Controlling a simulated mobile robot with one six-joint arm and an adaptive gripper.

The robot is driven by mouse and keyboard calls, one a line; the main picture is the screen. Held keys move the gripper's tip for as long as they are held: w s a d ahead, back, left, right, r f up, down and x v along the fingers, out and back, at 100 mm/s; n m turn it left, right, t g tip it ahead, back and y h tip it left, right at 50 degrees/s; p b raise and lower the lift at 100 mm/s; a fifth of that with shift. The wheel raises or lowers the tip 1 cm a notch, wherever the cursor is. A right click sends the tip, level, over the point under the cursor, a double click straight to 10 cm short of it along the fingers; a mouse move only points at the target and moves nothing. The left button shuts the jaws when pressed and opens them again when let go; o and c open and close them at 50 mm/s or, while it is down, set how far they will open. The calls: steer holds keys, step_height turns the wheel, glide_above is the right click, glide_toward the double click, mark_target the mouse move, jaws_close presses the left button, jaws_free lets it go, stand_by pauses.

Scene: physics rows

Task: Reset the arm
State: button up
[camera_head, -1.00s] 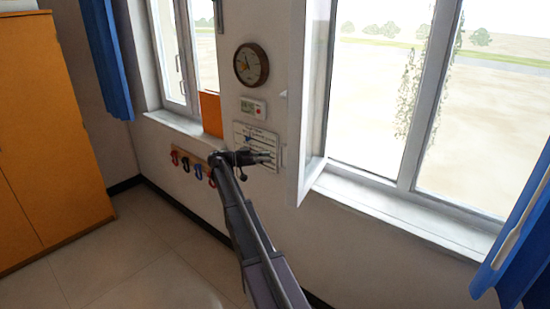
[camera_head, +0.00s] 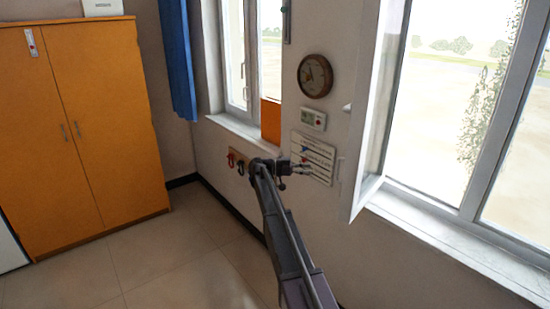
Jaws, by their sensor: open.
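My arm reaches up from the bottom right of the picture toward the wall between the two windows.
An open window sash (camera_head: 372,110) stands out from the wall right of my gripper. A round clock (camera_head: 315,76) and a small thermostat (camera_head: 313,120) hang above. Hooks (camera_head: 232,160) are left of my arm. An orange cabinet (camera_head: 85,130) stands left; the floor (camera_head: 165,255) before it is clear.

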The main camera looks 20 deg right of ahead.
steer(key=s+a+f+n+t+y, duration=0.35)
steer(key=s+a+f+n, duration=0.2)
steer(key=s+f, duration=0.2)
steer(key=s+a+f+n+t+y, duration=0.2)
steer(key=s+a+f+n+y, duration=0.25)
steer(key=s+f+n, duration=0.35)
steer(key=s+a+f+n+t+y, duration=0.2)
steer(key=s+a+n+y, duration=0.6)
steer(key=s+a, duration=0.7)
steer(key=a+f+n, duration=0.1)
steer(key=a, duration=0.1)
steer(key=shift+s+a+f, duration=0.25)
steer(key=shift+s+a, duration=0.05)
steer(key=shift+s, duration=0.05)
